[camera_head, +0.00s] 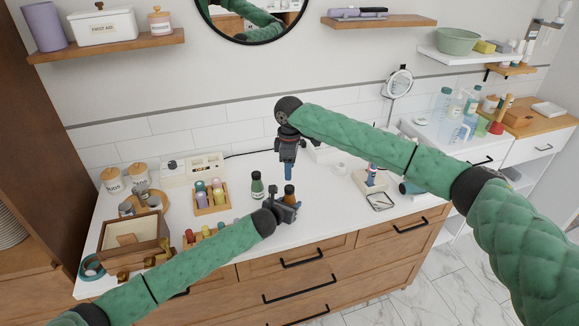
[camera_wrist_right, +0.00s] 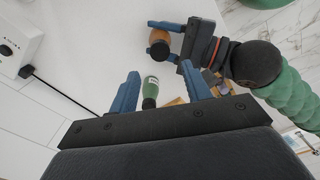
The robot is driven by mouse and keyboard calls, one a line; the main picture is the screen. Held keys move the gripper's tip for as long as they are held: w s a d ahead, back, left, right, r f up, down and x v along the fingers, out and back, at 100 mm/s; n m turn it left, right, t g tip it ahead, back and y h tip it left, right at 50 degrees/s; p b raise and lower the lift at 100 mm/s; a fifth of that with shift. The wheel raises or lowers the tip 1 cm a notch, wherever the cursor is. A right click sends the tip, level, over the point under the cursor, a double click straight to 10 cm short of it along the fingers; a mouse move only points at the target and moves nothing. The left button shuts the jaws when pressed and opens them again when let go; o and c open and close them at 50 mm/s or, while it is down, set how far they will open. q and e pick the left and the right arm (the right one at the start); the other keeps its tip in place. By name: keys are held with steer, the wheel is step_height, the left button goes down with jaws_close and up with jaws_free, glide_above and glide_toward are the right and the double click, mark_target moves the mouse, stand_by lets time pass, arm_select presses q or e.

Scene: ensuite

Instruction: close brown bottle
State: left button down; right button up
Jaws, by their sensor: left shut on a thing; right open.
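The brown bottle (camera_head: 290,191) stands upright near the middle of the white counter. My left gripper (camera_head: 287,207) is shut on it from the front. In the right wrist view the brown bottle (camera_wrist_right: 159,36) sits between the left gripper's blue fingers (camera_wrist_right: 163,43), with a dark round top; I cannot tell whether this is a cap. My right gripper (camera_head: 288,172) is open, pointing down above and behind the brown bottle. In the right wrist view its spread fingers (camera_wrist_right: 160,78) show no held object. A green bottle with a dark cap (camera_head: 257,187) stands to the left.
A wooden holder with several bottles (camera_head: 211,196) stands left of the green bottle. A wooden box (camera_head: 135,243) is at the counter's left. A small stand (camera_head: 370,180) and a glass tray (camera_head: 380,201) are to the right.

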mark_target(289, 187)
steer(key=shift+n, duration=0.4)
steer(key=shift+f, duration=4.05)
steer(key=c, duration=1)
steer(key=o, duration=1.1)
steer(key=shift+o, duration=0.2)
